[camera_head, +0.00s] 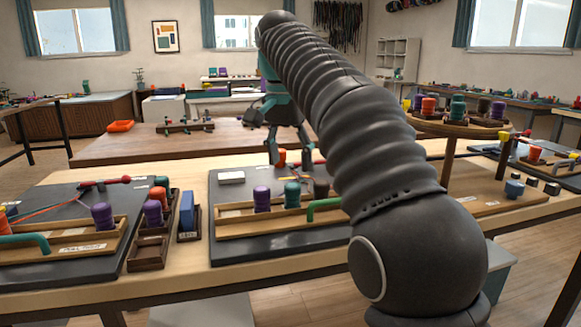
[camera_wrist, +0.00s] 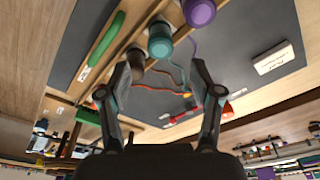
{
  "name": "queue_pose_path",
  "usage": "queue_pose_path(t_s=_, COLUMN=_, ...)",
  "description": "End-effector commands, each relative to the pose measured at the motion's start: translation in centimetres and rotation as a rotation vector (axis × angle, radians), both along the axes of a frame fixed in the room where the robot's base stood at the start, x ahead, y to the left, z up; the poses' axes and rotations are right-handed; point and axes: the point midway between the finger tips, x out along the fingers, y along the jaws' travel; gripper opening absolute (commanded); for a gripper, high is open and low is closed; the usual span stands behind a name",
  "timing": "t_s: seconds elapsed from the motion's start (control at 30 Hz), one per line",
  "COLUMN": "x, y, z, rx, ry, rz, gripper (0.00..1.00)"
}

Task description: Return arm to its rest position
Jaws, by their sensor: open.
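My gripper (camera_head: 288,152) hangs above the far part of the middle dark board (camera_head: 225,232), with its fingers apart. In the wrist view my gripper (camera_wrist: 160,78) is open, and nothing is held between the fingers. A wooden rack on the board holds a purple spool (camera_head: 262,198), a teal spool (camera_head: 292,195) and a dark brown spool (camera_head: 321,188). A green bar (camera_head: 325,206) sits at the rack's right end. Thin cords (camera_wrist: 165,88) run from the spools to a red and yellow piece (camera_wrist: 189,100). My arm hides the right part of the board.
Another dark board with a purple spool (camera_head: 103,216) lies at the left. A blue block (camera_head: 187,211) stands in a small tray beside it. A round raised stand (camera_head: 455,127) with several spools is at the right.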

Motion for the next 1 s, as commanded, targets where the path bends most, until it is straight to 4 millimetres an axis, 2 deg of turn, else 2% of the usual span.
queue_pose_path(t_s=0.17, x=-1.1, y=-1.5, z=0.2, rx=0.005, ry=-0.015, rz=0.029, gripper=0.65)
queue_pose_path(t_s=0.33, x=-3.8, y=-4.9, z=-0.5, rx=0.013, ry=-0.055, rz=0.104, gripper=0.65)
queue_pose_path(t_s=0.47, x=-6.5, y=-7.4, z=-2.0, rx=0.015, ry=-0.091, rz=0.169, gripper=0.65)
queue_pose_path(t_s=0.77, x=-13.9, y=-12.4, z=-7.6, rx=0.002, ry=-0.182, rz=0.306, gripper=0.65)
queue_pose_path(t_s=1.0, x=-20.4, y=-15.3, z=-14.4, rx=-0.029, ry=-0.257, rz=0.402, gripper=0.65)
